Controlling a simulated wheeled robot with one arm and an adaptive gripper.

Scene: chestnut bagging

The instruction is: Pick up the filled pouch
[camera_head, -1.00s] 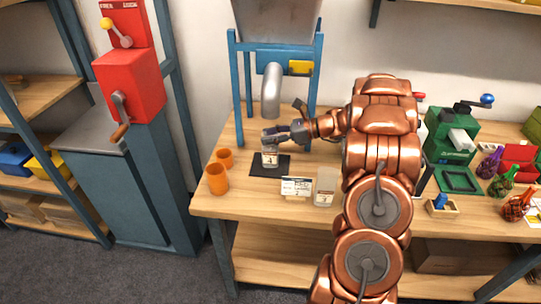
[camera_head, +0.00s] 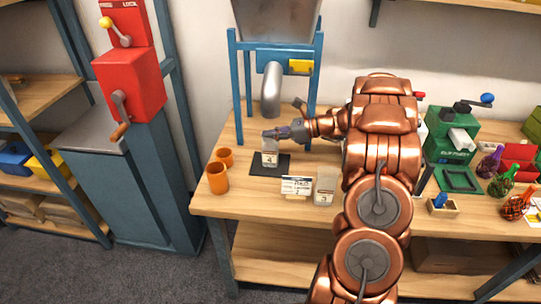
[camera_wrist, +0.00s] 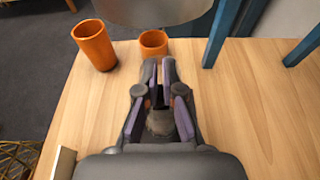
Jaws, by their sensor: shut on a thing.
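The pouch (camera_head: 269,158) is a small clear packet with a white label marked 4. In the head view it hangs upright from my gripper (camera_head: 272,136), at the left part of the black mat (camera_head: 284,166) under the grey pipe. My gripper is shut on the pouch's top. In the wrist view my gripper (camera_wrist: 160,70) has its fingers close together, and the pouch is mostly hidden by them. I cannot tell the exact gap between pouch and mat.
Two orange cups (camera_head: 217,178) stand left of the mat. A label card (camera_head: 296,186) and another clear container (camera_head: 325,186) stand in front. The blue frame (camera_head: 238,90) with its pipe (camera_head: 271,90) rises behind. Netted bags (camera_head: 501,184) lie far right.

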